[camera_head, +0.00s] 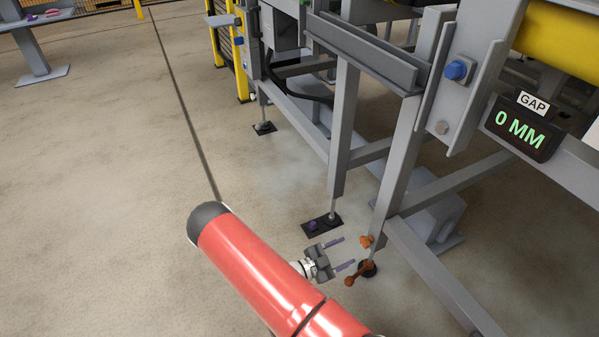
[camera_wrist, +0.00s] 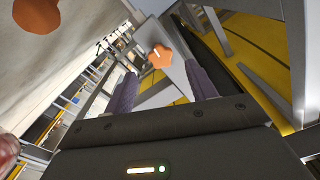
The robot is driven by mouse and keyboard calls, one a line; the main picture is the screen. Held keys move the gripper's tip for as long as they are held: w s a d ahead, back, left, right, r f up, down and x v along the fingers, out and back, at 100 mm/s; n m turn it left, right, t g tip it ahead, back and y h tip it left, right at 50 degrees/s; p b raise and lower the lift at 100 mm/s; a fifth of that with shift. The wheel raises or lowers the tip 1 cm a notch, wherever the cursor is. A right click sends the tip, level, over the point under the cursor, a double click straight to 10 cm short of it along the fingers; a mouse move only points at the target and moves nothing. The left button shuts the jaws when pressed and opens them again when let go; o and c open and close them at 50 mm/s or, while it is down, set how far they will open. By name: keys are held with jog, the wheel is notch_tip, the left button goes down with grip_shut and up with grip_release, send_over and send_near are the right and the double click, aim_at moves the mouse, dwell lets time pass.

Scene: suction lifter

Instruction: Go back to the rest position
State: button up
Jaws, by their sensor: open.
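My gripper (camera_head: 341,253) is in the lower middle of the head view, at the end of my red arm. Its two purple-grey fingers are apart, with nothing between them that I can make out. They point right, toward the foot of a grey frame leg (camera_head: 398,165). Orange-brown knobs (camera_head: 366,241) show by that leg, close to the fingertips; I cannot tell whether they touch. In the wrist view the open fingers (camera_wrist: 160,90) point up the picture. An orange star-shaped knob (camera_wrist: 160,56) shows beyond and between them, and a blurred brown-orange part (camera_wrist: 37,15) is at top left.
The grey machine frame (camera_head: 343,130) fills the right side, with low beams near my gripper. A display (camera_head: 522,128) on it reads GAP 0 MM. A blue button (camera_head: 456,70) sits on an upright. Bare floor (camera_head: 90,180) is clear on the left.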

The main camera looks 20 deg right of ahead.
jog(key=s+a+r+m+g+y+p, duration=0.1)
jog(key=a+r+m+g+y, duration=0.3)
jog(key=r+m, duration=0.9)
jog(key=s+a+r+m+g+y+p, duration=0.15)
jog(key=a+r+m+y, duration=0.35)
jog(key=r+m, duration=0.75)
jog(key=s+a+r+m+t+y, duration=0.3)
jog(key=r+m, duration=0.3)
jog(key=m, duration=0.2)
jog(key=s+a+r+m+t+y+p, duration=0.1)
jog(key=s+a+r+m+t+y, duration=0.2)
jog(key=s+r+m, duration=0.2)
jog(key=s+a+r+m+t+y, duration=0.3)
jog(key=r+m, duration=0.6)
jog(key=m, duration=0.2)
jog(key=shift+s, duration=0.4)
